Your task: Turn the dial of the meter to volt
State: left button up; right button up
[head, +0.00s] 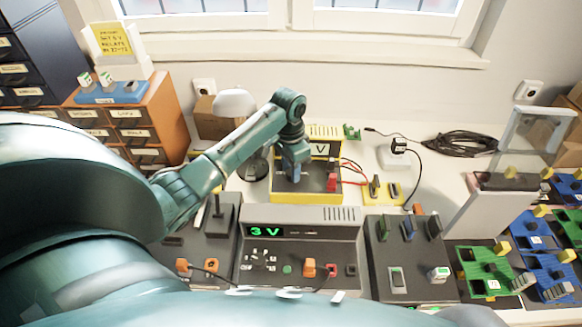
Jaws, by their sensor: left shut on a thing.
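The meter (306,197) is a yellow-edged box with a dark face. It stands at the middle back of the table, and its display (320,149) shows a "V". My left gripper (293,176) points down at the left part of the meter's face and is shut on the dial there. The gripper hides the dial, so its pointer cannot be read. A red plug (332,182) sits on the right part of the face. My right gripper is out of view.
A grey power supply (301,240) reading "3 V" stands in front of the meter. A lamp (234,103) is behind left, orange drawers (146,127) further left. Black cable (462,143), a grey switch panel (410,258) and coloured trays (540,228) are on the right.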

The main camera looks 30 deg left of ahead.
pick_arm(q)
jog(key=shift+r, duration=0.1)
jog(key=o, duration=1)
jog(key=r, duration=1.3)
jog(key=shift+w+a, duration=0.15)
jog(key=shift+a, duration=0.15)
